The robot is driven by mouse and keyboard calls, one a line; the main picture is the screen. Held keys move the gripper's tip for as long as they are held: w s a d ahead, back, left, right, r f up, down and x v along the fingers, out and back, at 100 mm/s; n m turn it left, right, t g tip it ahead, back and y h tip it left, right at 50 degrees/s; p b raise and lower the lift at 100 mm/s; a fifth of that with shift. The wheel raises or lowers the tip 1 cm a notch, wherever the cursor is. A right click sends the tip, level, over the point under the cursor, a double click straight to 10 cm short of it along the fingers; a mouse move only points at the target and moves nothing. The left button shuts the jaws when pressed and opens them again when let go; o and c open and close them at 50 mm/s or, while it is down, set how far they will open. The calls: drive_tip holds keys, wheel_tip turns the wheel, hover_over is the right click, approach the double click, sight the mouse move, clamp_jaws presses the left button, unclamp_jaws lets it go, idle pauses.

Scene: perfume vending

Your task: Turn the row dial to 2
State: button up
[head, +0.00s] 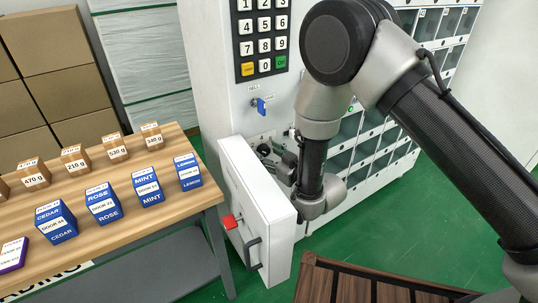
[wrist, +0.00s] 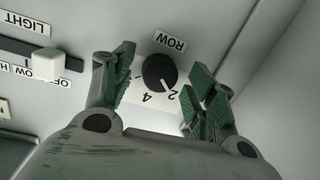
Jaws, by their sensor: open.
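The row dial (wrist: 159,72) is a round black knob on a pale panel, under a ROW label (wrist: 170,42) that appears upside down in the wrist view. The numerals 4 and 2 show beside it. A pale pointer mark on the knob's lower edge faces roughly toward the 2; its exact alignment is hard to tell. My gripper (wrist: 160,88) is open, with one green-padded finger left of the dial and the other right of it, apparently clear of the knob. In the head view my gripper (head: 277,160) is partly hidden behind the open white door.
The open white door (head: 250,215) with a red piece and dark handle stands close to my gripper. A slider (wrist: 45,63) is left of the dial. A blue key (head: 262,106) and keypad (head: 263,35) are above. A table (head: 120,215) holds labelled boxes.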

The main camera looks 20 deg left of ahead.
drive_tip(key=shift+d, duration=0.1)
drive_tip(key=v, duration=1.2)
